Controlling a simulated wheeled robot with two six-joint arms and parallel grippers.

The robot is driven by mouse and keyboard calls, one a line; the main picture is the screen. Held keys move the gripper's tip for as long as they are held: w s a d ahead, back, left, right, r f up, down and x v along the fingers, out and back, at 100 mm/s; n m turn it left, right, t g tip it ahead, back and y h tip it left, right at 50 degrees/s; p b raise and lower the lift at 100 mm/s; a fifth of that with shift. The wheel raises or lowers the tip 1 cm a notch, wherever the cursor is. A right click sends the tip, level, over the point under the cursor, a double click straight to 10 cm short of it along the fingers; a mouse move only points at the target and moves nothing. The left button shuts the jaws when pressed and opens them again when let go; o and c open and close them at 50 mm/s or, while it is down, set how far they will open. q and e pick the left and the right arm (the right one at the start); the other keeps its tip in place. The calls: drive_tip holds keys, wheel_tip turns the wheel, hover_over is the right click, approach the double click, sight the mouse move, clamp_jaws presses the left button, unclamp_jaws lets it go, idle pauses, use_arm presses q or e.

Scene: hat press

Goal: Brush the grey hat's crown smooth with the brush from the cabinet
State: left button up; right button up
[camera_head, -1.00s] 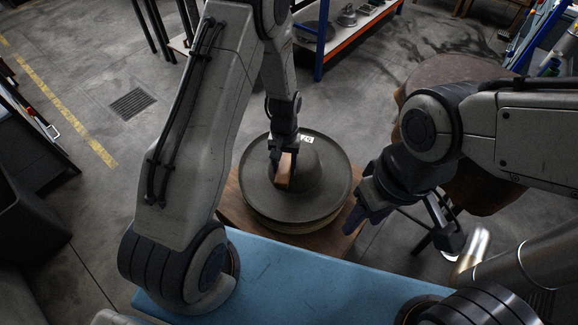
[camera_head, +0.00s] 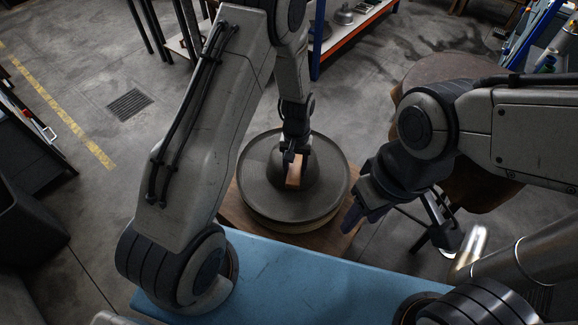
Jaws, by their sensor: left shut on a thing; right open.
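The grey hat (camera_head: 262,190) lies brim down on a round base on a wooden stand (camera_head: 236,211), in the middle of the view. My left gripper (camera_head: 294,160) points down over the crown and is shut on the wooden brush (camera_head: 294,175). The brush is at the crown; whether its bristles touch the felt cannot be told, as its underside is hidden. The gripper and brush cover part of the crown. My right gripper (camera_head: 358,212) is open and empty, right of the brim and apart from the hat.
My blue top surface (camera_head: 300,270) lies in front of the stand. A brown round-topped thing (camera_head: 440,72) stands behind my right arm. A blue and orange shelf (camera_head: 340,38) is at the back. The floor left of the stand is clear, with a drain grate (camera_head: 130,104).

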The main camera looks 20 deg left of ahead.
use_arm(q)
drive_tip(key=shift+d, duration=0.3)
drive_tip(key=shift+s+a, duration=0.15)
drive_tip(key=shift+a, duration=0.95)
drive_tip(key=shift+s+a, duration=0.15)
drive_tip(key=shift+a, duration=0.95)
drive_tip(key=shift+d+f, duration=0.1)
drive_tip(key=shift+d, duration=0.05)
drive_tip(key=shift+w+d, duration=0.15)
drive_tip(key=shift+d, duration=0.8)
drive_tip(key=shift+r+p, duration=3.45)
drive_tip(key=shift+r, duration=0.7)
drive_tip(key=shift+f, duration=0.1)
